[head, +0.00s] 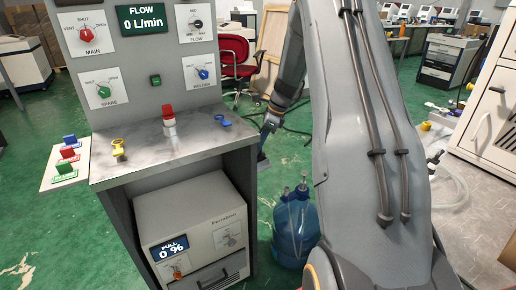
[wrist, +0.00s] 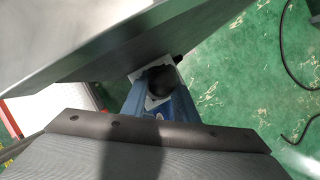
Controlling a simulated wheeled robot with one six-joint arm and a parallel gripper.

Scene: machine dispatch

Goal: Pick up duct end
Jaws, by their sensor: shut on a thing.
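My gripper (head: 264,145) hangs at the right edge of the console, seen small and partly behind my arm in the head view. In the wrist view its blue parts reach forward, and a dark rounded piece (wrist: 162,82) sits at their tips with a pale square edge around it. I take this piece as the duct end, though its shape is mostly hidden. My gripper is shut on it. The duct behind it does not show clearly.
The console (head: 170,150) with knobs and a worktop stands close on the left; its slanted grey side (wrist: 100,50) shows near my gripper. A blue water jug (head: 295,232) stands below on the green floor. A red chair (head: 234,55) and clear hoses (head: 455,180) lie farther off.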

